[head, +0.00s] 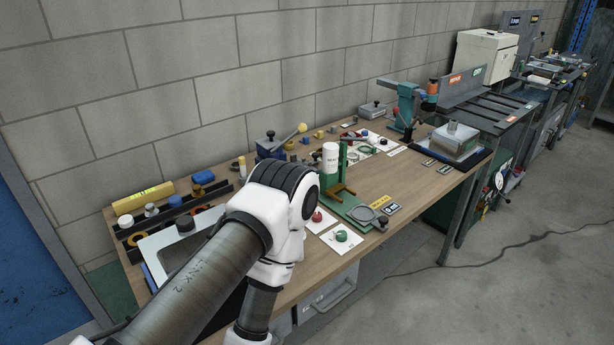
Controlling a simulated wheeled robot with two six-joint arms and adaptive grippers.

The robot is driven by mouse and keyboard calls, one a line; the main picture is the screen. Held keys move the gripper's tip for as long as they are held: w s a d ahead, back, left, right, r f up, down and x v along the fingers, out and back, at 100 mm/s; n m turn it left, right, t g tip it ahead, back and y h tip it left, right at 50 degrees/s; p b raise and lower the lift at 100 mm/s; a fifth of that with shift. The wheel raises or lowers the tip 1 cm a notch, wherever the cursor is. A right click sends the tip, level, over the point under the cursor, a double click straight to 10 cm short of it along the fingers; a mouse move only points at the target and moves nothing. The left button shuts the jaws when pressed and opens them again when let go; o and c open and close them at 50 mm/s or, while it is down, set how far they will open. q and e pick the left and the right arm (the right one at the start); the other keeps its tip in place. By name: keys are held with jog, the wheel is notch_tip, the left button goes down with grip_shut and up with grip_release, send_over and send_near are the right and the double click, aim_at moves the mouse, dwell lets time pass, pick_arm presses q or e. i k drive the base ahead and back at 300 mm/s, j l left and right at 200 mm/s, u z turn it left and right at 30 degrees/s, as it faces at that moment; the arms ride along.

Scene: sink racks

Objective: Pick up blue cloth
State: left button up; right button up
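I cannot make out a blue cloth for certain. A small blue item (203,177) lies near the back left of the wooden workbench (385,182), by the dark rack; it is too small to tell if it is cloth. One of my arms comes in from the lower left and bends over the bench front, hiding part of the bench. Neither gripper is in view.
A grey-framed tray (160,240) sits at the bench's left end. A green stand with a white cylinder (331,156) and a green press (406,104) stand farther right. Concrete floor (480,270) is open at right.

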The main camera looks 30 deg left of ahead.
aim_at(201, 178)
jog(key=k+j+z, duration=0.15)
jog(key=z, duration=0.3)
jog(key=k+j+z, duration=0.2)
jog(key=z, duration=0.2)
jog(key=k+j+z, duration=0.15)
jog(key=z, duration=0.3)
jog(key=k+z, duration=0.25)
jog(key=z, duration=0.2)
jog(key=k+z, duration=0.2)
jog(key=z, duration=0.2)
jog(key=k+j, duration=0.2)
jog(key=k, duration=0.2)
jog(key=k+j, duration=0.2)
jog(key=k, duration=0.2)
jog(key=k+j, duration=0.2)
jog(key=k, duration=0.2)
jog(key=z, duration=0.05)
